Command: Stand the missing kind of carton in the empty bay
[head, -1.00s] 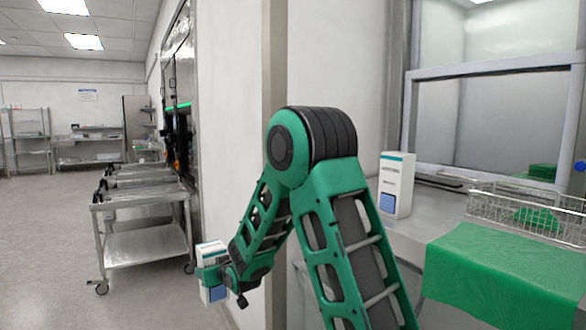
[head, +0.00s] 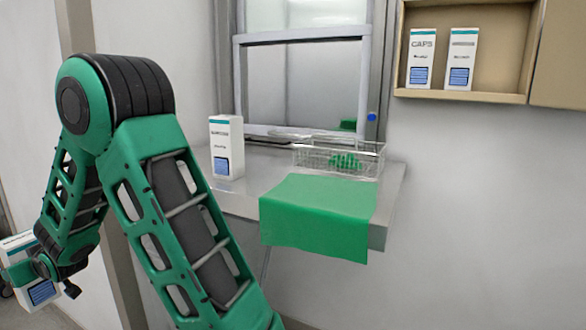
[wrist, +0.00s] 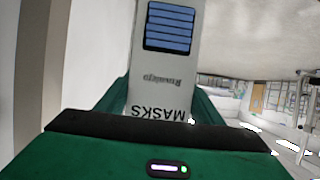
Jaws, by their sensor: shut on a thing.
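My gripper (head: 34,272) is shut on a white carton (head: 42,292) with a teal top edge and a blue panel, at the lower left of the head view. In the wrist view this held carton (wrist: 162,65) reads MASKS, upside down in the picture. An open wall cabinet (head: 463,98) at upper right holds two upright cartons. The left one (head: 421,60) reads CAPS; the label of the other carton (head: 461,60) is too small to read. Bare space (head: 505,55) shows to their right. My gripper is far left of the cabinet.
Another white carton (head: 226,150) stands on the counter (head: 250,196) by the window hatch; its label is unclear. A wire basket (head: 312,160) with green contents and a hanging green cloth (head: 318,218) are right of it. A tan panel (head: 566,55) adjoins the cabinet's right side.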

